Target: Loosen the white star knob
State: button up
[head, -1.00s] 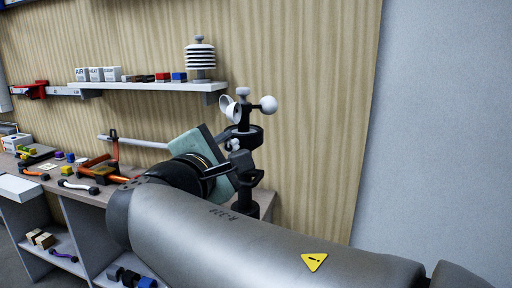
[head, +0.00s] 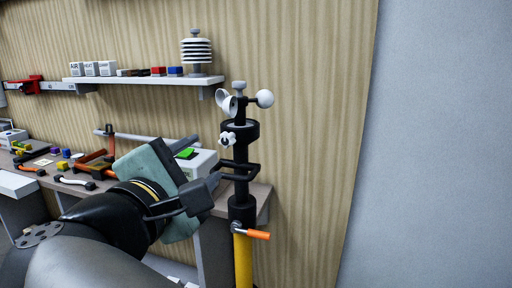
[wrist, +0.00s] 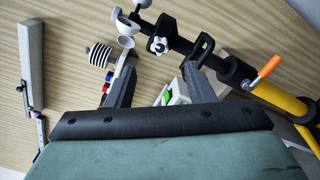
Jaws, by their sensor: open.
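The white star knob (head: 227,139) sits on the left side of the black collar at the top of a black mast (head: 242,185), just below the cup anemometer. In the wrist view the star knob (wrist: 158,45) shows above and between my fingers, apart from them. My gripper (head: 212,186) is left of the mast and lower than the knob. In the wrist view my gripper (wrist: 157,80) has its two dark fingers spread wide, with nothing held between them. The anemometer (head: 243,98) has white cups and a grey cap.
A black bracket (head: 240,170) juts left from the mast below the knob. An orange-handled lever (head: 257,234) sits on the yellow lower pole (head: 243,262). A shelf (head: 145,79) and a white box with a green screen (head: 195,158) are behind. The right side is clear wall.

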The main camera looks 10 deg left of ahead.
jog(key=s+a, duration=0.1)
jog(key=s, duration=0.7)
jog(key=shift+a, duration=0.25)
